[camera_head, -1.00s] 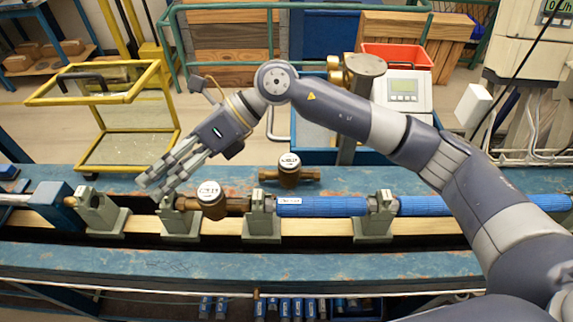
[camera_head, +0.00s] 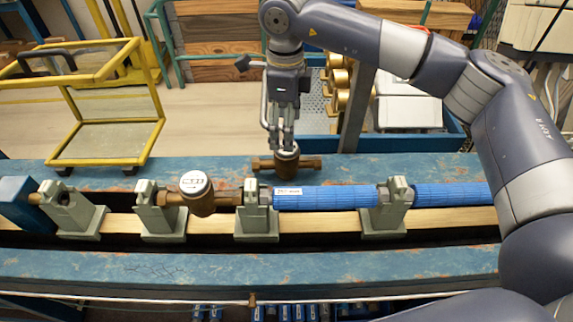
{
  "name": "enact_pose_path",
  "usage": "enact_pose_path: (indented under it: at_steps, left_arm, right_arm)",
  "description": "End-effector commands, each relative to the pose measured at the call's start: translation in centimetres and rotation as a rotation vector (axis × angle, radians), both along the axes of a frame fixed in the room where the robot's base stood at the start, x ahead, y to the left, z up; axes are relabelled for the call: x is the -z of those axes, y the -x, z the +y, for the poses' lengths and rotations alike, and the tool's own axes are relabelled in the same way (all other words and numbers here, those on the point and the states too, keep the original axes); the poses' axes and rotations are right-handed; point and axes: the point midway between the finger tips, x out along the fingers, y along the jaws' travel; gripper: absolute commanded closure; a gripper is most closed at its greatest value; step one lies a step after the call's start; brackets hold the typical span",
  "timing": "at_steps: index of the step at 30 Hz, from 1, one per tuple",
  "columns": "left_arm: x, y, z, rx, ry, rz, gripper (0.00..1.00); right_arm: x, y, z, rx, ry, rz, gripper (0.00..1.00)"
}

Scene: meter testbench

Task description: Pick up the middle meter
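A brass meter (camera_head: 312,164) lies on the blue rear ledge of the bench, with its pipe ends pointing left and right. My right gripper (camera_head: 281,143) comes down from above with its fingers at the top of this meter and hides its white dial. I cannot tell whether the fingers touch or grip it. A second brass meter (camera_head: 197,194) with a white round dial sits in the test line, between two grey-green clamps. My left gripper is not in view.
Grey-green clamps (camera_head: 257,222) and blue pipes (camera_head: 320,197) run along the bench (camera_head: 120,262). A crate behind holds several brass pieces (camera_head: 340,90). A yellow frame cart (camera_head: 105,160) stands at left.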

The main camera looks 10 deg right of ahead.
Motion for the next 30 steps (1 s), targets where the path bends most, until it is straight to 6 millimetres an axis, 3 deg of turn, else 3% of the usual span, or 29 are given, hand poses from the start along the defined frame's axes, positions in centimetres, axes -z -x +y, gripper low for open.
enact_pose_path:
  at_steps: [4,11,19,28,29,30]
  left_arm:
    - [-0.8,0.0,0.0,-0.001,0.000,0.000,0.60]
    - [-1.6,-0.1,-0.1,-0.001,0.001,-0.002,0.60]
    - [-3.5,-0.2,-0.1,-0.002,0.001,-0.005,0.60]
    - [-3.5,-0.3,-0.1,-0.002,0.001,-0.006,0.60]
    - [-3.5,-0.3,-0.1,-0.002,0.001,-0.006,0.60]
    - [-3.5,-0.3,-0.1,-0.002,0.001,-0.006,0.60]
  right_arm:
    - [2.1,0.1,0.0,0.000,0.000,0.002,0.26]
    - [3.8,0.3,-0.1,-0.002,0.000,0.003,0.26]
    - [7.7,0.8,-0.3,-0.001,-0.001,0.003,0.26]
    - [8.5,0.7,-0.3,-0.001,-0.001,0.001,0.26]
    - [8.5,0.7,-0.3,-0.001,-0.001,0.000,0.28]
    - [8.5,0.7,-0.3,-0.001,-0.001,0.001,0.37]
